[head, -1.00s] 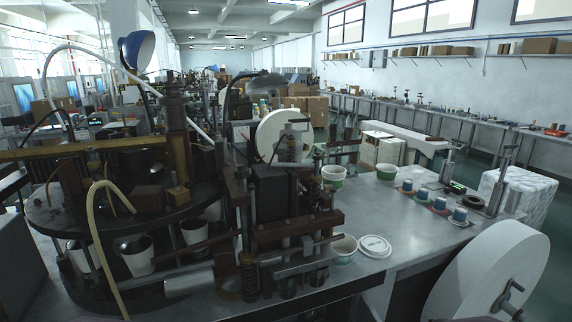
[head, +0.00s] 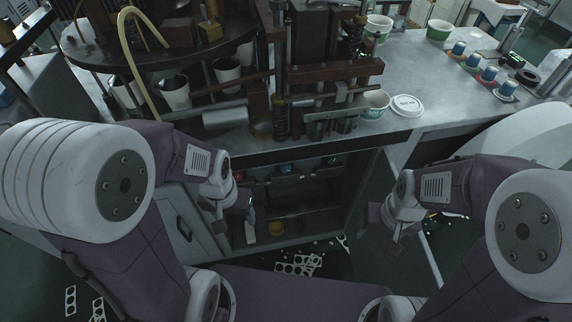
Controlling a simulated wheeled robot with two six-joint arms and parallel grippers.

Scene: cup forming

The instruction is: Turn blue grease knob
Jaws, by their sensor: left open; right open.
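A small blue knob (head: 287,168) sits in the dark recess under the machine table, in the middle of a row of small coloured parts. Its details are too small and dim to make out. My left gripper (head: 237,222) hangs open at the left side of the recess, below and to the left of the knob, apart from it. My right gripper (head: 396,232) is open to the right of the recess, well away from the knob. Neither gripper visibly holds anything.
The machine table (head: 440,70) stands above the recess, carrying cups, a white lid (head: 407,105) and the forming machine. A yellow round item (head: 276,228) lies on the lower shelf. Punched paper scraps (head: 298,264) lie below. A grey cabinet door (head: 180,228) is at left.

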